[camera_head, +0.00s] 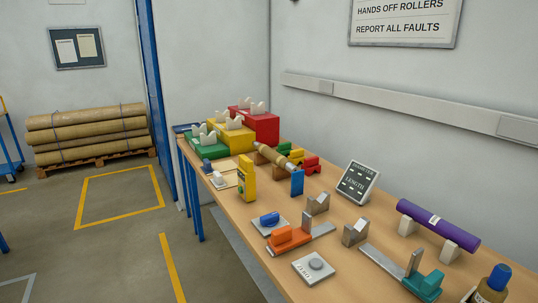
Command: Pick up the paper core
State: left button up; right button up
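A tan, cardboard-coloured tube (272,157) lies near the coloured blocks toward the back of the wooden table (240,222). A purple tube (438,223) with a white label rests on two pale supports (459,244) at the right of the table. I cannot tell for certain which tube is the paper core. Neither of my grippers shows in this view.
Green, yellow and red (262,128) stepped blocks with white cradles stand at the table's far end. A dark sign (358,182), orange slide (290,238), teal slide (425,284) and bottle (490,288) crowd the table. Bundled brown rolls (88,133) lie on a pallet by the wall.

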aim_at(277, 159)
jog(key=u, duration=1.15)
jog(key=i, duration=3.95)
jog(key=z, duration=2.95)
